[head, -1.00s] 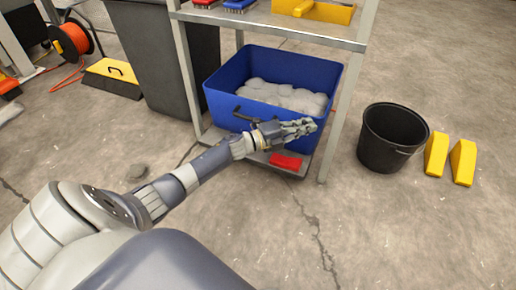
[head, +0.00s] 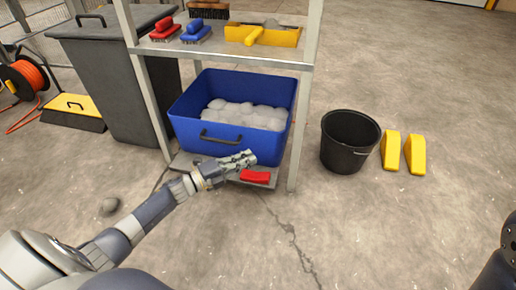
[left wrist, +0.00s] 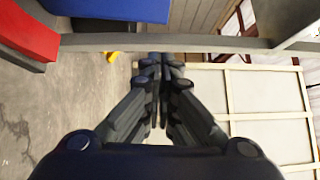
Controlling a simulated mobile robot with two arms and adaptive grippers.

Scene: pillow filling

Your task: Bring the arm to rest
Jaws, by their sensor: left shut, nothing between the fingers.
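My left arm reaches in from the lower left of the head view. Its gripper (head: 246,159) is shut and empty, in front of the blue bin's lower front in the picture. In the left wrist view the fingers (left wrist: 160,62) are together with nothing between them. The blue bin (head: 222,139) holds white stuffing (head: 245,114) and sits on the low shelf of a metal rack. A dark part of my right arm (head: 500,268) shows at the lower right edge; its gripper is out of view.
A red object (head: 255,177) lies on the low shelf's front edge, close to the gripper. A black bucket (head: 347,148) and two yellow wedges (head: 391,151) stand to the right. A grey waste bin (head: 115,85) stands left.

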